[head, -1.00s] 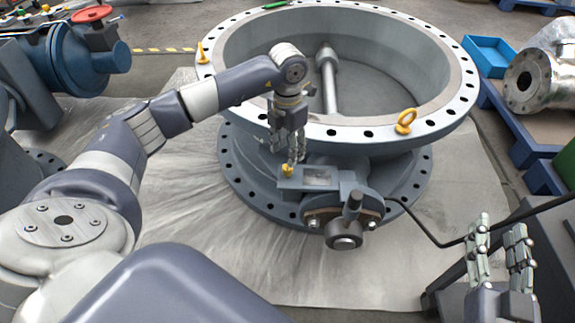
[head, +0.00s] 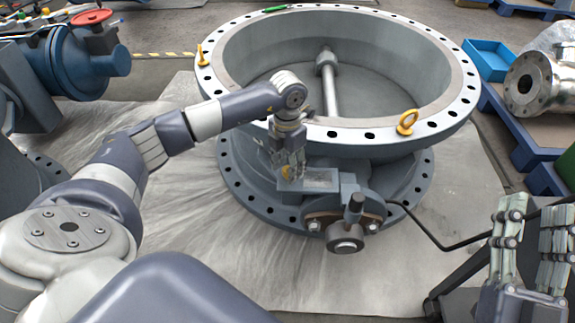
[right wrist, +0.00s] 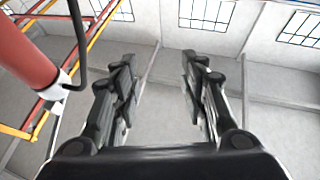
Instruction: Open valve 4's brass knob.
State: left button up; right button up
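A large grey butterfly valve (head: 345,185) with a wide flanged ring stands in the middle of the head view; I can read no number on it. A small brass-yellow knob (head: 287,172) sits on the left of its grey actuator housing (head: 318,181). My left gripper (head: 290,168) points down at the knob from above, its fingers around or just in front of it and partly hiding it. I cannot tell whether the fingers touch or grip it. My right gripper (head: 529,245) is open and empty at the lower right, and its spread fingers (right wrist: 160,100) show in the right wrist view.
A yellow lifting eye (head: 406,122) stands on the near rim, and another (head: 202,54) on the left rim. A dark stub with a lever (head: 350,225) juts from the valve's front. A black cable (head: 435,240) runs right. A blue valve with a red handwheel (head: 92,17) stands at far left.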

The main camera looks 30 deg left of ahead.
pick_arm(q)
grip_shut()
